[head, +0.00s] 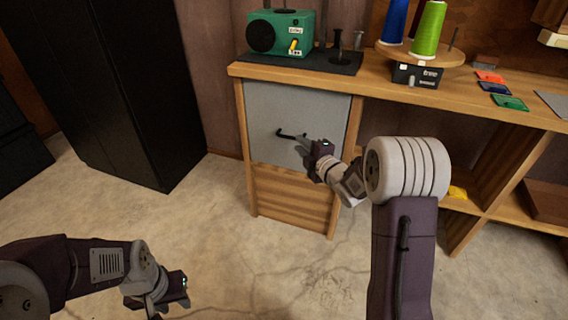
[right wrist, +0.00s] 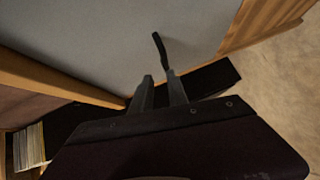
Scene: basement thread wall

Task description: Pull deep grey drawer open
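The deep grey drawer (head: 290,105) fills the upper part of the wooden cabinet under the bench and looks shut. Its black bar handle (head: 288,134) is on its front; the handle also shows in the right wrist view (right wrist: 160,48). My right gripper (head: 302,143) is at the handle's right end, in front of the drawer. In the right wrist view its two fingers (right wrist: 162,88) stand apart, with the handle just beyond the right fingertip; I cannot tell if they touch. My left gripper (head: 163,302) hangs low over the floor, away from the drawer; its fingers are unclear.
A wooden drawer (head: 290,196) is below the grey one. The bench top (head: 385,80) holds a green box (head: 281,32) and thread spools (head: 428,30). A tall black cabinet (head: 120,90) stands left. The floor (head: 215,215) before the drawer is clear.

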